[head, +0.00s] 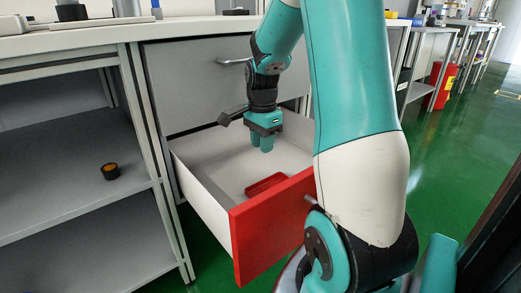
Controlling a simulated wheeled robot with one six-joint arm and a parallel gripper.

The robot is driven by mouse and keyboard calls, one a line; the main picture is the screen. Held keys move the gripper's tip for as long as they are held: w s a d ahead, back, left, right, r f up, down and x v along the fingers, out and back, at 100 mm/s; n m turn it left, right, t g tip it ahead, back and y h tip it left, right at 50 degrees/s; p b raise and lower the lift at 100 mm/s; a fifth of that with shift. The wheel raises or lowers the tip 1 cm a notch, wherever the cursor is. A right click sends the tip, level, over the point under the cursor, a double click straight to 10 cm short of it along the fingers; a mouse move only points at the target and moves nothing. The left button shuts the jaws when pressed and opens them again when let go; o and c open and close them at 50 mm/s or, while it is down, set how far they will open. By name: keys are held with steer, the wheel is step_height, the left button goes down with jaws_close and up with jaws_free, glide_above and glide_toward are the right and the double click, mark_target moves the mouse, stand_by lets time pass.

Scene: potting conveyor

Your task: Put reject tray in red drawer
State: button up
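The red drawer (270,226) is pulled open below a grey drawer; its front is red and its inside pale. A small, shallow red tray (266,184), which looks like the reject tray, lies inside on the drawer floor, close behind the red front. My gripper (262,144) points down over the open drawer, above and behind the tray and apart from it. Its teal fingers look close together from this angle, with nothing seen between them. Whether they are fully shut is unclear.
A small dark cup with an orange top (110,171) stands on the grey shelf (60,165) at left. The grey upper drawer (205,85) is closed behind my gripper. A worktop (130,28) runs above. A red bin (440,85) stands at far right on the green floor.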

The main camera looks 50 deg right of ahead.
steer(key=shift+r, duration=0.3)
steer(key=a+r+n+t+y, duration=0.1)
steer(key=a+r+n, duration=0.1)
steer(key=a+n, duration=0.6)
steer(key=a+r+n+y, duration=0.1)
steer(key=a+r+n, duration=0.3)
steer(key=a, duration=0.8)
steer(key=s+a+r+n+y, duration=0.1)
steer(key=s+a+n+y, duration=0.1)
steer(key=s+a+n, duration=1.2)
steer(key=shift+a+r+n+g, duration=0.15)
steer(key=shift+a+n+g, duration=0.25)
steer(key=shift+a+n, duration=0.5)
steer(key=shift+s+d, duration=0.1)
